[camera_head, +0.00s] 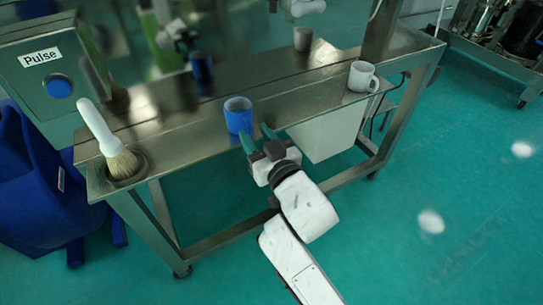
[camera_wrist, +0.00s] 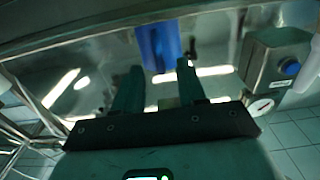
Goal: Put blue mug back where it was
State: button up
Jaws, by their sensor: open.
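The blue mug (camera_head: 238,115) stands upright on the steel shelf (camera_head: 205,140), near its front edge. My gripper (camera_head: 257,137) is open at the front edge of the shelf, just in front of the mug and to its lower right. In the wrist view the blue mug (camera_wrist: 160,47) shows beyond the fingertips of my open gripper (camera_wrist: 160,82), roughly between them. No mug lies between the fingers, and a gap to the mug seems to remain. The handle of the blue mug is not clear in the head view.
A white mug (camera_head: 363,77) stands at the right of the shelf. A brush with a white handle (camera_head: 99,128) stands at the left end. A panel marked Pulse (camera_head: 45,75) has a blue button. A white bin (camera_head: 330,133) sits below the shelf. The shelf between the mugs is clear.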

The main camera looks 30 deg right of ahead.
jog(key=s+b, duration=0.1)
jog(key=s, duration=0.7)
jog(key=shift+s, duration=0.25)
jog(key=s+d+f+g+h, duration=0.1)
jog(key=s+d+f+g, duration=0.2)
jog(key=f, duration=0.3)
jog(key=s+d+f+m+g, duration=0.1)
jog(key=s+d+f+g, duration=0.15)
jog(key=f, duration=0.25)
jog(key=s+d+f+g+h, duration=0.1)
jog(key=s+d+f+g, duration=0.1)
jog(key=s+f+g, duration=0.3)
jog(key=s+f+g+y, duration=0.1)
jog(key=s+f+g, duration=0.5)
jog(key=s, duration=0.8)
notch_tip(320, 180, down, 3)
jog(key=shift+s+d+r+n+y, duration=0.2)
jog(key=shift+n+y, duration=0.1)
jog(key=shift+y, duration=0.1)
jog(key=shift+w+g, duration=0.1)
jog(key=shift+g, duration=0.15)
